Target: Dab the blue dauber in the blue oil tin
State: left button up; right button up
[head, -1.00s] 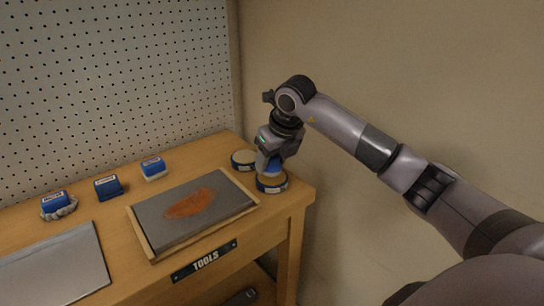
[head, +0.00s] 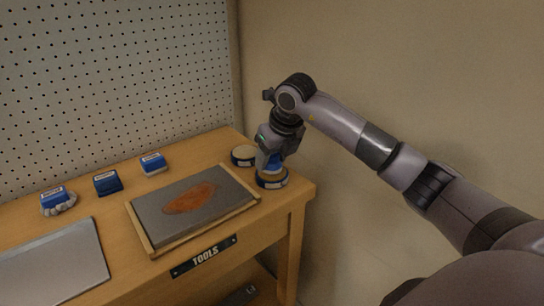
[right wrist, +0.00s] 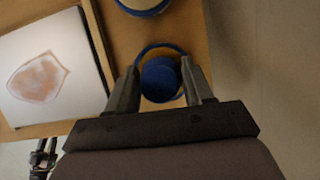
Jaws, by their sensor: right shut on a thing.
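My right gripper (head: 270,160) is shut on a blue dauber (head: 275,161) and points down at the bench's right end. The dauber is right over a round tin with a blue band (head: 271,183), the nearer of two. In the right wrist view the dauber (right wrist: 160,80) sits between the fingers, with the tin's blue rim (right wrist: 146,52) showing around it. The dauber's lower end is hidden, so I cannot tell how deep it is in the tin. My left gripper is not in view.
A second round tin (head: 244,156) stands just behind. A grey plate with a rust-coloured patch (head: 165,222) lies in a wooden frame to the left. Several blue-topped blocks (head: 107,183) stand along the back. A bare metal sheet (head: 50,268) lies front left. A pegboard (head: 110,70) rises behind.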

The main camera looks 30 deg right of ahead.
jog(key=shift+f, duration=0.4)
dwell(1.2)
jog(key=shift+r+p, duration=2.55)
jog(key=shift+r, duration=0.95)
jog(key=shift+s, duration=0.1)
